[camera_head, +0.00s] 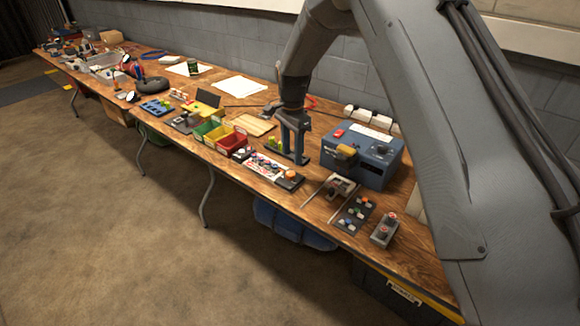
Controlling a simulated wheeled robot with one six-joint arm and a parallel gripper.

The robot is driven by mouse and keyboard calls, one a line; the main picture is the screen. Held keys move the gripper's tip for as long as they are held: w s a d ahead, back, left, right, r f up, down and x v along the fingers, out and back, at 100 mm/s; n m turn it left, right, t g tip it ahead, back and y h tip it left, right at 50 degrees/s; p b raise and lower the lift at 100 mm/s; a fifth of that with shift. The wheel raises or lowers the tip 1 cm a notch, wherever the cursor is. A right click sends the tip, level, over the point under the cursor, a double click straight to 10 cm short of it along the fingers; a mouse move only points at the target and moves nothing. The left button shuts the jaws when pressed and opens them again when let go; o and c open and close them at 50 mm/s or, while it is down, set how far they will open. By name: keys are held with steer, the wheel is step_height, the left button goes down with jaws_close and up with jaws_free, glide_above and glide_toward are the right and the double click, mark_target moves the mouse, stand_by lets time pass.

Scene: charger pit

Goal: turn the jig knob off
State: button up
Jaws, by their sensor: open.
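A blue box (350,170) stands on the right part of the wooden bench. It has a dark round knob (382,149) at its right, a yellow-tan part (346,151) on its front left, a red piece (338,133) and a white label (371,133) on top. I take it for the jig, but its markings are too small to read and the knob's setting cannot be told. My gripper (293,150) points down to the left of the box, apart from the knob. Its fingers look apart and empty. A dark base and yellow-green pieces (273,144) are close to it.
A dark panel with coloured buttons (355,214) and a grey block with red tops (384,231) lie in front of the box. Red, yellow and green bins (231,143) stand left of my gripper. A white power strip (371,119) is behind. The floor before the bench is clear.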

mark_target(290, 173)
steer(key=shift+w+a+f, duration=0.2)
steer(key=shift+a+f, duration=0.05)
steer(key=shift+a, duration=0.05)
steer(key=shift+f, duration=0.3)
steer(key=shift+f+p, duration=1.15)
steer(key=shift+f, duration=2.35)
steer(key=c, duration=1.1)
steer(key=shift+o, duration=0.2)
